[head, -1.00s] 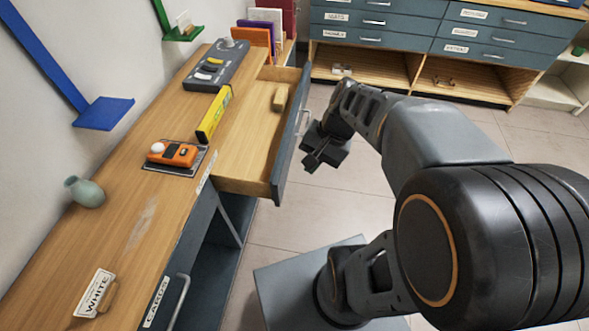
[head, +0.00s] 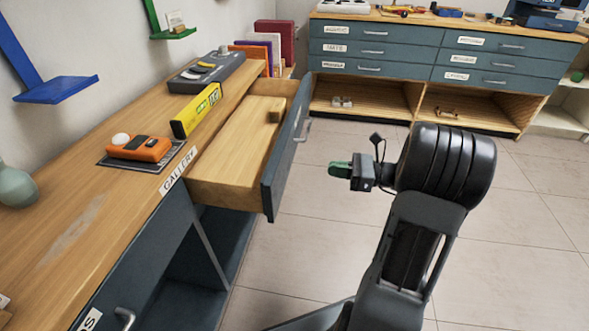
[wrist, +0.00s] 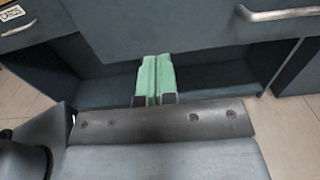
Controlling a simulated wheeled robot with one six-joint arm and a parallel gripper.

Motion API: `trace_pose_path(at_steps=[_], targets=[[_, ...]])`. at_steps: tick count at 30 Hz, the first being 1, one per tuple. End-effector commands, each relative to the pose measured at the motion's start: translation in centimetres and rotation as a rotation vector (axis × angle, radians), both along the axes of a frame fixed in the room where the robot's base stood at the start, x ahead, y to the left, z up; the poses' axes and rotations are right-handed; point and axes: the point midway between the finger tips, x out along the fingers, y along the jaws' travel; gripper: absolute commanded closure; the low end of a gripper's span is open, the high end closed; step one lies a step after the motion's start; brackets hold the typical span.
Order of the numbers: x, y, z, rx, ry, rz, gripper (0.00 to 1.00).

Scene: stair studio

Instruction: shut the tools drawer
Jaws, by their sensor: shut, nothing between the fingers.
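A drawer with a blue-grey front (head: 285,160) stands pulled out of the wooden bench at the left; its name label is not visible. Its pale wooden floor (head: 235,140) shows, with a small wooden block (head: 275,116) inside near the far end. Its silver handle (head: 302,130) faces right. My gripper (head: 338,170), with green fingertips, is right of the drawer front, apart from it, and points left. In the wrist view my gripper (wrist: 154,75) has its green fingers together and empty. A drawer front with a silver handle (wrist: 275,14) shows above right there, probably the same drawer.
The bench top (head: 125,205) holds a yellow level (head: 196,110), an orange device (head: 140,148) and a grey tray (head: 207,72). A blue-grey cabinet (head: 400,50) stands behind. The tiled floor (head: 520,220) at right is clear.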

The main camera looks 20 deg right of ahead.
Motion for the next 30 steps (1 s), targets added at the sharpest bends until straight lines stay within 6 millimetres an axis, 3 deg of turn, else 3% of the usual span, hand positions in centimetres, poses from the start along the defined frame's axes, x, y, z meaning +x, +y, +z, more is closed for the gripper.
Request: trace_pose_path(at_steps=[6,15,21,30], targets=[[2.1,3.9,-0.3,-0.003,-0.002,0.006,1.0],[4.4,8.0,-0.3,-0.004,0.0,0.004,1.0],[5.3,9.4,-0.1,-0.004,0.0,0.003,1.0],[5.6,9.9,0.0,-0.004,0.001,0.001,1.0]])
